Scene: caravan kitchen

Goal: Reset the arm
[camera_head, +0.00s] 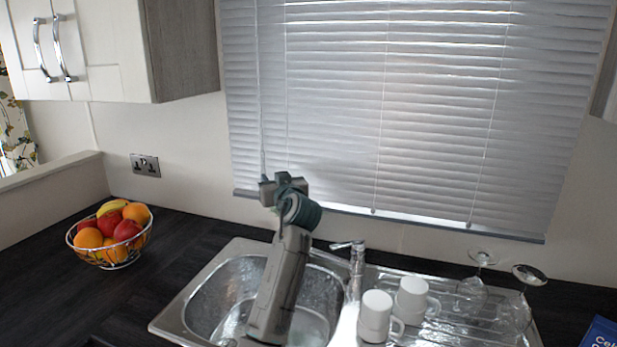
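My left arm rises from the bottom edge across the sink, grey with a teal wrist. My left gripper (283,184) is at its top end, above the far rim of the sink and in front of the lower edge of the blind. It is seen from behind and small, so I cannot tell whether its fingers are apart or together. I see no object in it. My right gripper is not in view.
The metal sink (205,290) has a tap (356,268) at right. White mugs (375,312) and upturned glasses (472,292) stand on the drainer. A fruit basket (112,236) is on the dark worktop (180,240) at left. A blind (400,120) and cupboard (110,50) are behind.

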